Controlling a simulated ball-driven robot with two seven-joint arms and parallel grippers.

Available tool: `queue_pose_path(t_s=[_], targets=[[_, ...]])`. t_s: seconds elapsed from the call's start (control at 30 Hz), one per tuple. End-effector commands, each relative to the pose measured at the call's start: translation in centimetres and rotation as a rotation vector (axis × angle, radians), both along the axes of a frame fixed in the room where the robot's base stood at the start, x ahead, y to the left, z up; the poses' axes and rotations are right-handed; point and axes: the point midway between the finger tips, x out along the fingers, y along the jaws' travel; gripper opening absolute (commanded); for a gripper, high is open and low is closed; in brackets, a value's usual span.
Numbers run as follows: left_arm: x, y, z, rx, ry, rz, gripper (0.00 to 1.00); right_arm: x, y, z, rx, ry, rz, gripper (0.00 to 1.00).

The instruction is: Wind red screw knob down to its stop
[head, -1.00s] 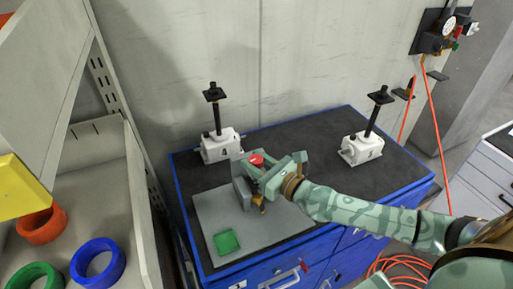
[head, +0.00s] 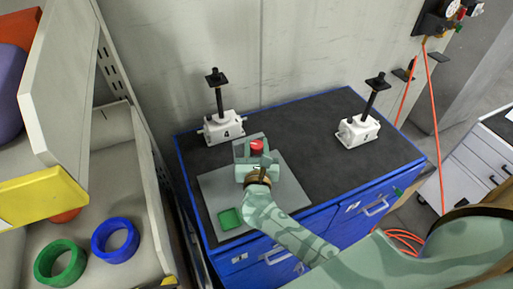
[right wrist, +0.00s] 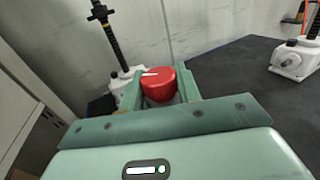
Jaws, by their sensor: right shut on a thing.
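The red screw knob (head: 257,146) stands over the grey plate on the workbench, and its top shows in the head view. In the right wrist view the red knob (right wrist: 160,86) has a white mark on its top and sits between the two fingers. My right gripper (head: 256,150) is shut on the knob, with a finger on each side of it. The screw and what lies under the knob are mostly hidden by the gripper. My left gripper is not in view.
Two white screw jacks (head: 222,128) (head: 357,131) with black spindles stand behind and to the right. A green square (head: 230,219) lies on the grey plate (head: 290,203). Shelves with a yellow bin (head: 42,196) and coloured rings stand at left.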

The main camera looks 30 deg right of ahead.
Motion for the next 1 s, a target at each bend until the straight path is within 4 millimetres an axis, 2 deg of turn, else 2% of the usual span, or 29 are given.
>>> queue_pose_path(t_s=[0.3, 0.73, 0.77, 0.8, 1.0], targets=[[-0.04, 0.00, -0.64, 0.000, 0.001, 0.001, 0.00, 0.27, -0.05, 0.63, -0.004, -0.014, -0.079, 0.11], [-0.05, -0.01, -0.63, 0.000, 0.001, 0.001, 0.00, 0.32, -0.07, 0.84, -0.007, -0.017, -0.085, 0.10], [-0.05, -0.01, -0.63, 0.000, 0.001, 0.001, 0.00, 0.32, -0.07, 0.85, -0.007, -0.017, -0.085, 0.42], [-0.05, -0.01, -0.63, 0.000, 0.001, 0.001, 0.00, 0.30, -0.07, 0.81, -0.006, -0.016, -0.085, 0.53], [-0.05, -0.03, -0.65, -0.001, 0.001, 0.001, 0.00, 0.20, -0.03, 0.50, -0.004, -0.010, -0.084, 0.54]])
